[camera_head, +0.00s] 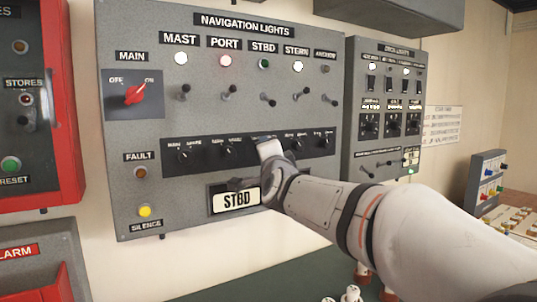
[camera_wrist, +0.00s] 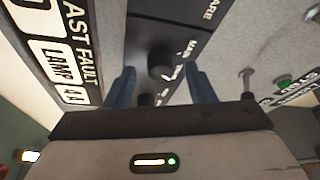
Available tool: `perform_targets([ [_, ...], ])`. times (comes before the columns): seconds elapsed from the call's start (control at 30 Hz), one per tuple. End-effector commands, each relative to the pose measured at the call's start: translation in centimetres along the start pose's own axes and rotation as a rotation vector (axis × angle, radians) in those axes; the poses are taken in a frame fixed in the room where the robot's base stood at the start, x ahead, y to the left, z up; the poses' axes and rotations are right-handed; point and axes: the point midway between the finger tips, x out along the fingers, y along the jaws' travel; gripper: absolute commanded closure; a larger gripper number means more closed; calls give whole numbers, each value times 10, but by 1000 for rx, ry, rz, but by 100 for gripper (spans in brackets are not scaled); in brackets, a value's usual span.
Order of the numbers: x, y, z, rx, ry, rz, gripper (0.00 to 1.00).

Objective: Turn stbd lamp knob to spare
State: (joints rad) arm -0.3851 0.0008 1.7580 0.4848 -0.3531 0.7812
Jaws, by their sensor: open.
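The navigation lights panel (camera_head: 222,110) carries a dark strip with a row of small black lamp knobs, labelled main and spare. My gripper (camera_head: 268,150) is at this strip, below the STBD lamp and toggle, and hides the third knob, the stbd place, in the head view. In the wrist view a round black knob (camera_wrist: 161,62) shows between the two blue fingers of my gripper (camera_wrist: 160,74), with a gap on each side. The fingers are open. I cannot tell the knob's pointer direction. A second dark knob shows partly, close to the gripper body.
Neighbouring knobs (camera_head: 226,148) stand to the left and right on the strip. Toggle switches (camera_head: 268,100) stick out above it. The deck lights panel (camera_head: 385,110) is close on the right.

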Motion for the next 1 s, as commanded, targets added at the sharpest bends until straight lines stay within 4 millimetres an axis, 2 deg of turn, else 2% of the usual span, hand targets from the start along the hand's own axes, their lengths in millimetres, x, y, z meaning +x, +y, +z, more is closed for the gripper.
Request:
perform_targets([
  [0.2, -36, 0, 0, 1, 0, -2, 50],
  [0.4, -59, 0, 0, 1, 0, -1, 50],
  [0.87, -66, 3, -1, -12, -6, 10, 50],
  [0.97, -74, 19, -2, -85, -48, 69, 50],
  [1.0, -80, 32, -3, -136, -79, 112, 50],
])
